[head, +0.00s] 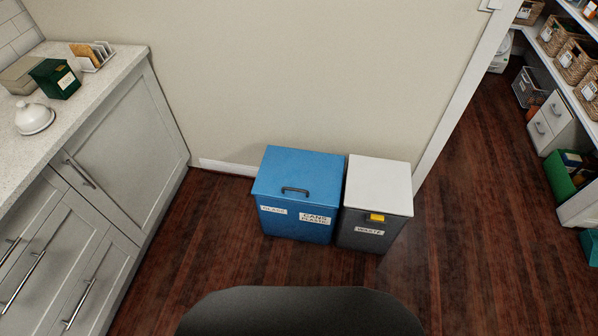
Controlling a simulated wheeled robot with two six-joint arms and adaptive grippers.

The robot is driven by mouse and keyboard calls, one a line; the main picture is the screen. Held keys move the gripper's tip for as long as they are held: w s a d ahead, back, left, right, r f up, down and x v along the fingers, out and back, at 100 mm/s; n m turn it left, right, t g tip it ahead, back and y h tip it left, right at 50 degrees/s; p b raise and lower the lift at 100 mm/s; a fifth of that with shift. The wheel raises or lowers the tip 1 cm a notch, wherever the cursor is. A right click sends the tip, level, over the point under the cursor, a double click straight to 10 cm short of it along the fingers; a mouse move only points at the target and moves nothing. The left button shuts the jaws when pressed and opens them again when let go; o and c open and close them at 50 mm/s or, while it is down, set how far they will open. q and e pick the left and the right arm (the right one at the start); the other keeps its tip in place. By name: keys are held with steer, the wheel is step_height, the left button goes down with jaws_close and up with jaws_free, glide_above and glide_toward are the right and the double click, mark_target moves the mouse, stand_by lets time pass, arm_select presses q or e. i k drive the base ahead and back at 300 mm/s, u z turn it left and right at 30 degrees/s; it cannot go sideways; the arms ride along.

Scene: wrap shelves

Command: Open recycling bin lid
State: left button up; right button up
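The blue recycling bin (282,222) stands on the floor against the wall, with labels on its front that read "GLASS" and "CANS PLASTIC". Its blue lid (300,165) is closed and lies flat. A dark handle (295,190) sits on the lid near its front edge. Neither of my grippers shows in the head view, so nothing is seen touching the bin.
A dark waste bin (365,236) with a white lid (379,182) and yellow tab stands close on the right. A counter with cabinets (120,140) runs along the left. The wooden floor (215,245) before the bins is clear. A doorway (462,80) opens at right onto shelves.

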mark_target(300, 176)
steer(key=z, duration=0.15)
steer(key=i, duration=1.25)
steer(key=z, duration=0.05)
